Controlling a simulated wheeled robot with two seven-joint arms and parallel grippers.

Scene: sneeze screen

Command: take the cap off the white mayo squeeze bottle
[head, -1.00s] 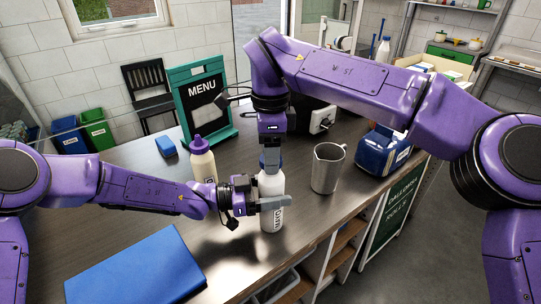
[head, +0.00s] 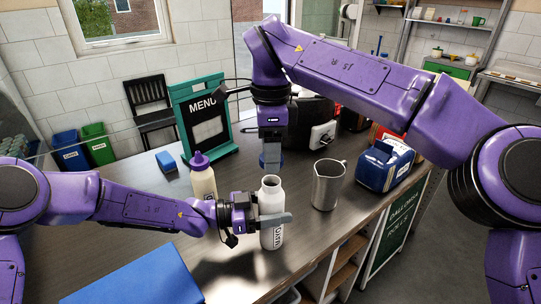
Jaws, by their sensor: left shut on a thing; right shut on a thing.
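The white mayo bottle (head: 271,239) stands upright on the dark counter, with its open neck bare. My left gripper (head: 267,221) is shut around its body from the left. My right gripper (head: 271,158) points down just above the neck, apart from it. It is shut on the cap (head: 271,167), a small blue-purple thing mostly hidden by the fingers.
A cream bottle with a purple cap (head: 203,180) stands behind my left arm. A metal pitcher (head: 327,186) and a blue box-like holder (head: 384,167) are to the right. A menu board (head: 205,120), a blue block (head: 167,161) and a blue flat box (head: 135,280) are also on the counter.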

